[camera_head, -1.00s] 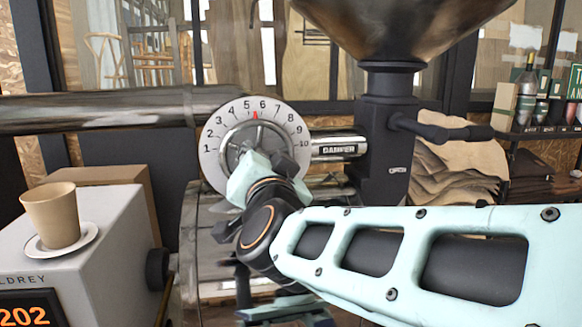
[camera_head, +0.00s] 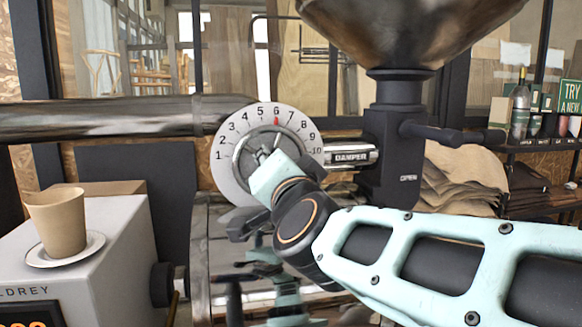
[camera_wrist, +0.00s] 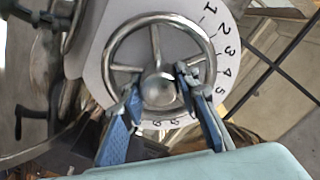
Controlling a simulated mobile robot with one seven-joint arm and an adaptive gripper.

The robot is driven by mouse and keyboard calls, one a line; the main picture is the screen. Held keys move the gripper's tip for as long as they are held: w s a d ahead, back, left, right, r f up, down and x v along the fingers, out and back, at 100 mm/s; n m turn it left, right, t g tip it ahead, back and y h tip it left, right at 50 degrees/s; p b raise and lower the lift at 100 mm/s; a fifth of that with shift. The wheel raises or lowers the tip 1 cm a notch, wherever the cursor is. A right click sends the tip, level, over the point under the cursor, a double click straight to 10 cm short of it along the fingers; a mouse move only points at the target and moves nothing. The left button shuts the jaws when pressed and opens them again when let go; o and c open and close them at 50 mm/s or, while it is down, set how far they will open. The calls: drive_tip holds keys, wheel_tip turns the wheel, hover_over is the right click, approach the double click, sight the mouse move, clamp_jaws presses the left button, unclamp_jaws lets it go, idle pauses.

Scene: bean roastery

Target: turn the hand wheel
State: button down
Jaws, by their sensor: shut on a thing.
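The silver hand wheel (camera_head: 244,163) sits in front of a white round dial (camera_head: 230,183) numbered 1 to 10, with a red pointer (camera_head: 276,121) at 6. A DAMPER label is on the shaft housing (camera_head: 352,155) to its right. In the wrist view the wheel (camera_wrist: 123,34) shows its rim, spokes and round hub. My gripper (camera_wrist: 158,88) reaches in from below with its blue fingers on either side of the hub, shut on the wheel. In the head view my gripper (camera_head: 275,178) covers the wheel's lower right part. The exact contact is hard to see.
A paper cup (camera_head: 58,222) on a saucer (camera_head: 66,251) stands on a white machine (camera_head: 113,240) at left. A large metal hopper (camera_head: 410,35) is above right. A dark horizontal pipe (camera_head: 100,121) runs left of the dial. Sacks (camera_head: 447,183) and shelves are at right.

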drive_tip(key=c, duration=1.5)
unclamp_jaws()
drive_tip(key=shift+o, duration=0.2)
drive_tip(key=v, duration=1.2)
